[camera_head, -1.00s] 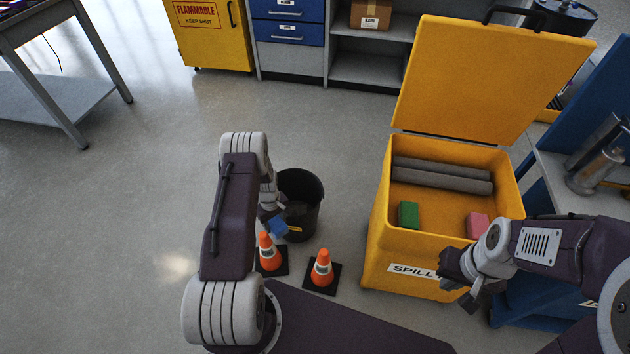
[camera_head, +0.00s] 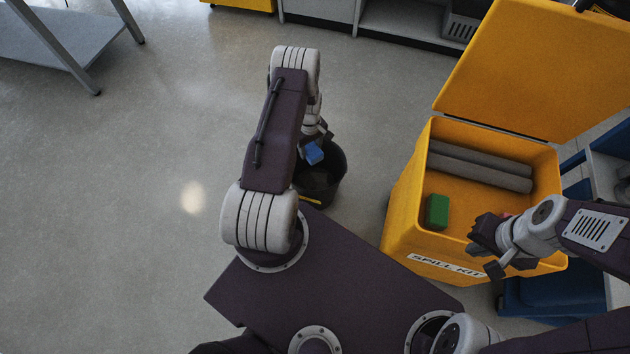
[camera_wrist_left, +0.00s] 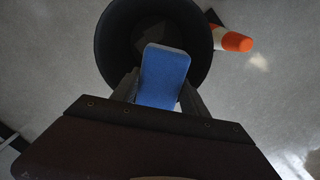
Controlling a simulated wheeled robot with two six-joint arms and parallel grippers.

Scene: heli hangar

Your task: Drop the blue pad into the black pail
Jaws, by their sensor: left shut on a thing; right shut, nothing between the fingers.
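The blue pad (camera_head: 313,153) is held between the fingers of my left gripper (camera_head: 318,143). In the left wrist view the blue pad (camera_wrist_left: 164,76) sits between the two fingers, over the near part of the black pail's opening. The black pail (camera_head: 334,184) stands on the floor, partly hidden by my left arm. In the left wrist view its dark rim (camera_wrist_left: 102,48) surrounds the pad's far end. My right gripper (camera_head: 482,250) is shut and empty above the front of the yellow spill kit box.
The open yellow spill kit box (camera_head: 402,215) stands right of the pail, holding grey rolls (camera_head: 480,167) and a green pad (camera_head: 437,211). A pink pad is mostly hidden by my right gripper. Floor to the left is clear.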

